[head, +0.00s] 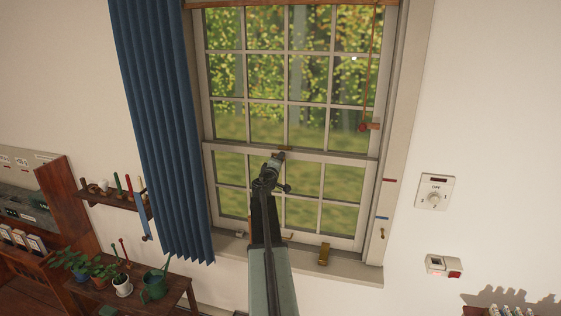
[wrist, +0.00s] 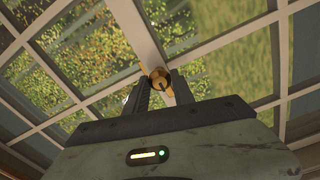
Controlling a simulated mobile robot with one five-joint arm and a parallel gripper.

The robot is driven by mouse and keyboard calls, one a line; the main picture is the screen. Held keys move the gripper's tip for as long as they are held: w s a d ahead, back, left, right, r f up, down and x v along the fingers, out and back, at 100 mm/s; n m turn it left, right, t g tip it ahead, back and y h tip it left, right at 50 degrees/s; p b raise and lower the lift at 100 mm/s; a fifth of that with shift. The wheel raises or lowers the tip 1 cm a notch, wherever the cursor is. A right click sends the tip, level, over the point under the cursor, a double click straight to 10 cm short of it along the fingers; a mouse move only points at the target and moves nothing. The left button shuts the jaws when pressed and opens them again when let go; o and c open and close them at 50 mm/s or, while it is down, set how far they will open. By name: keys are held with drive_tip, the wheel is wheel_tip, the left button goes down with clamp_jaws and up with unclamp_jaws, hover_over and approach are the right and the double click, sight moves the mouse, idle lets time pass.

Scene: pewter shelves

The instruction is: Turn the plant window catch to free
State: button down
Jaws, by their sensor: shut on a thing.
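The window catch (wrist: 160,79) is a small round brass piece with a short lever, on the meeting rail of the sash window. It sits between the fingertips of my gripper (wrist: 162,90) in the wrist view, and the jaws are shut on it. In the head view my gripper (head: 278,157) reaches up to the middle rail of the window (head: 300,154), and the catch is mostly hidden behind it. I cannot tell from these frames which position the catch is turned to.
A blue curtain (head: 165,130) hangs left of the window. A red pull (head: 364,127) on a cord hangs at the right. A brass piece (head: 324,254) is on the sill. Potted plants and a green watering can (head: 154,286) stand lower left. A dial (head: 435,192) is on the right wall.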

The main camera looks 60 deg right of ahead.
drive_tip(key=shift+w+a, duration=0.1)
drive_tip(key=c, duration=1.1)
unclamp_jaws()
drive_tip(key=shift+o, duration=0.2)
drive_tip(key=v, duration=0.7)
drive_tip(key=shift+a, duration=0.35)
